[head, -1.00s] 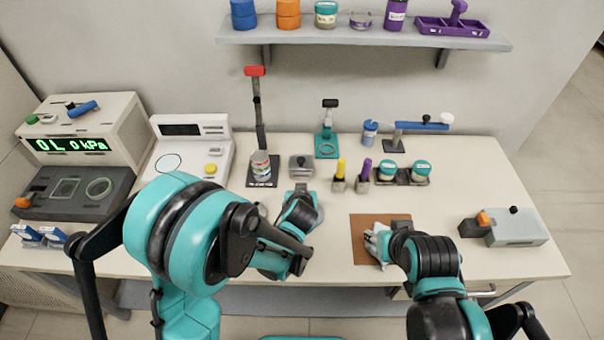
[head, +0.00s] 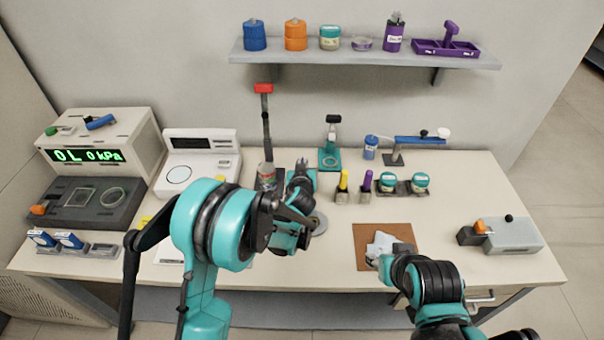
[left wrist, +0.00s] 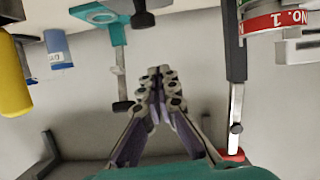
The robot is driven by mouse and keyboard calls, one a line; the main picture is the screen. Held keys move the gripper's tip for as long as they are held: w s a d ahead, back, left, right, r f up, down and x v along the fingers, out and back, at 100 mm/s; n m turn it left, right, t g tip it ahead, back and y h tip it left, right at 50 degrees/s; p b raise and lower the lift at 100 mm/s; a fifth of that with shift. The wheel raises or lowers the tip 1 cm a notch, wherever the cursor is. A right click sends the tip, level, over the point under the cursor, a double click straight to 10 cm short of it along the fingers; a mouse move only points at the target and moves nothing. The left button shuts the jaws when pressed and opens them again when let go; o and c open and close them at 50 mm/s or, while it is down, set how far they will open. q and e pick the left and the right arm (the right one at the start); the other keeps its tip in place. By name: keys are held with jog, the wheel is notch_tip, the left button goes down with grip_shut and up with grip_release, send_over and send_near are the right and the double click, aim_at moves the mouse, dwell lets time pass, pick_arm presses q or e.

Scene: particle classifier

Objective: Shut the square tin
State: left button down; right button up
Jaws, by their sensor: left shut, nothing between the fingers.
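The square tin is not visible now. In the head view my left gripper (head: 301,165) covers the spot where the small grey tin with a dark knob stood, between the labelled can (head: 267,175) and the teal stand (head: 329,158). Whether the gripper touches the tin cannot be seen. In the left wrist view the fingers (left wrist: 160,75) are shut with nothing between them; no tin shows there. My right gripper (head: 382,258) is low over the brown mat (head: 368,235), by a pale crumpled shape; its fingers are not clear.
A yellow-capped bottle (head: 342,186) and a purple-capped bottle (head: 367,186) stand right of the left gripper. A grey round disc (head: 319,224) is partly under my left forearm. A red-topped post (head: 264,110) rises behind the can.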

pick_arm(q)
jog(key=f, duration=0.1)
jog(key=f+b, duration=0.1)
jog(key=f, duration=0.1)
jog(key=shift+w+d, duration=0.1)
jog(key=shift+w, duration=0.2)
jog(key=shift+s+f, duration=0.15)
jog(key=shift+f, duration=0.5)
pick_arm(e)
jog(key=shift+w+f, duration=0.1)
jog(key=shift+f, duration=0.85)
pick_arm(q)
jog(key=shift+b, duration=0.3)
jog(key=shift+s+f+b, duration=0.15)
jog(key=shift+f+b, duration=0.5)
jog(key=shift+f, duration=0.1)
jog(key=shift+s+f+b, duration=0.25)
jog(key=shift+b, duration=0.1)
jog(key=shift+s+r, duration=0.1)
jog(key=shift+s, duration=0.15)
pick_arm(e)
jog(key=shift+s+f, duration=0.6)
jog(key=shift+f, duration=0.2)
